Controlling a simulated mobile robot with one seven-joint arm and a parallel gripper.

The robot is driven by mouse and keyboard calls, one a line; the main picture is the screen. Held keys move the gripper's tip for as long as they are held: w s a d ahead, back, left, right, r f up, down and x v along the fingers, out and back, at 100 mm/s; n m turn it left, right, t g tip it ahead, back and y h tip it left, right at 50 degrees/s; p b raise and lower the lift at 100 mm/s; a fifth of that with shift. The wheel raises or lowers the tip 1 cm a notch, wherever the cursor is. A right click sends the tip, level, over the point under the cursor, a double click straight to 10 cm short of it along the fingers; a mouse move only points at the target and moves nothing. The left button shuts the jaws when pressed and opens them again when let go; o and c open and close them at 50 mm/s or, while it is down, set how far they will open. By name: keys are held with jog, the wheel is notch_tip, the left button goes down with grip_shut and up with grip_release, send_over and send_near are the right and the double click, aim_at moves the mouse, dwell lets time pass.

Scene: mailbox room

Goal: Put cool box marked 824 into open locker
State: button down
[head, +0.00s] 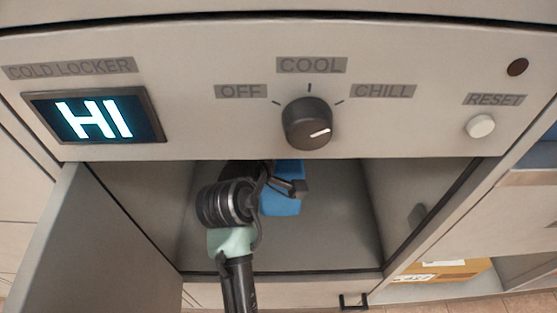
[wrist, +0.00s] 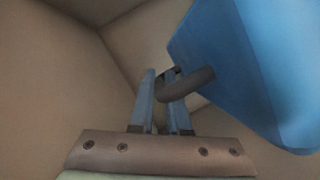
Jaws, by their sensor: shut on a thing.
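The blue cool box (head: 284,203) is inside the open locker (head: 340,235), partly hidden by my arm and the control panel above. In the wrist view the blue box (wrist: 245,60) fills the upper right and looks tilted. My gripper (wrist: 163,78) is shut on the box's dark handle (wrist: 190,84). In the head view my gripper (head: 276,180) reaches into the locker, partly covered. I cannot see the 824 mark. I cannot tell whether the box touches the locker floor.
The locker door (head: 105,240) stands open at the left. Above is a COLD LOCKER panel with a display (head: 93,117) reading HI, a knob (head: 308,124) pointing towards CHILL, and a white RESET button (head: 480,126). A cardboard parcel (head: 445,271) lies at lower right.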

aim_at(272, 203)
notch_tip(272, 203, down, 10)
jog(key=b, duration=0.5)
jog(key=shift+r+b, duration=0.2)
jog(key=shift+b, duration=0.15)
jog(key=shift+r, duration=0.1)
jog(key=c, duration=1.2)
grip_release()
jog(key=shift+f, duration=0.3)
jog(key=shift+c, duration=0.2)
jog(key=o, duration=0.4)
jog(key=shift+c, duration=0.2)
jog(key=shift+r, duration=0.1)
jog(key=shift+s+r, duration=0.15)
jog(key=p+v, duration=0.4)
jog(key=v, duration=0.7)
jog(key=shift+s, duration=0.4)
